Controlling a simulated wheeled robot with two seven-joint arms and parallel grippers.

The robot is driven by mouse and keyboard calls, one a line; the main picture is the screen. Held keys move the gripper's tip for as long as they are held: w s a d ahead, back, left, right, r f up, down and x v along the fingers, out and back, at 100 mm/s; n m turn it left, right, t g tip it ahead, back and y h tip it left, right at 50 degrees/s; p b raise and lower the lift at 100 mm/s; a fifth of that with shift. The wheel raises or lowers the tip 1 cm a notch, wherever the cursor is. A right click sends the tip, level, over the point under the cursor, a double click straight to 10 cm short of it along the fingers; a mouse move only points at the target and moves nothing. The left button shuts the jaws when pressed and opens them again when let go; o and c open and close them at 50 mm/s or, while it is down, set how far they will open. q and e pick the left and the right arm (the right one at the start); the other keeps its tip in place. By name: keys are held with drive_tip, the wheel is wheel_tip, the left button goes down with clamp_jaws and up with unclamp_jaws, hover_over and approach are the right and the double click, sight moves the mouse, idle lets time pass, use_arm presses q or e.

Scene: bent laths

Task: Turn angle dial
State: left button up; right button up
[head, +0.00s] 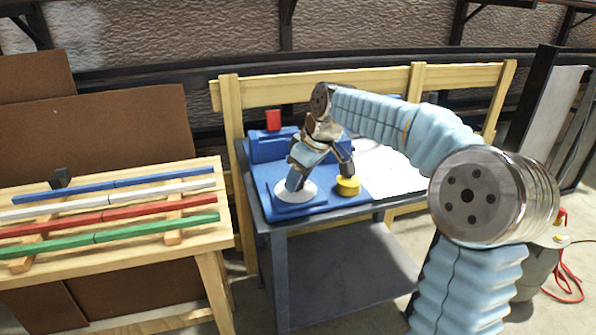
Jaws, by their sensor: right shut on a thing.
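The blue machine (334,200) stands on a grey metal table. A round white dial (309,191) lies flat on its front left part. My right arm comes in from the right and bends down over the machine. My right gripper (296,178) is low over the dial and shut on its middle. The gripper and wrist hide the grasped part and any pointer, so the dial's angle cannot be read. A yellow round knob (348,186) sits on the machine to the right of the dial. My left gripper is out of view.
A red block (273,120) shows at the machine's back. A white sheet (392,172) lies to its right. On the left, a wooden bench (120,262) bears blue, white, red and green laths (110,228). A wooden rail (390,78) runs behind the table.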

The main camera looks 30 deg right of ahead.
drive_tip(key=n+y+p, duration=0.1)
drive_tip(key=n, duration=0.2)
drive_tip(key=shift+d+g, duration=0.15)
drive_tip(key=shift+g, duration=0.25)
drive_tip(key=shift+w+n+g+y+p, duration=0.1)
drive_tip(key=shift+n+g+y+p, duration=0.2)
drive_tip(key=shift+n, duration=1)
drive_tip(key=o, duration=1.1)
drive_tip(key=shift+c, duration=0.2)
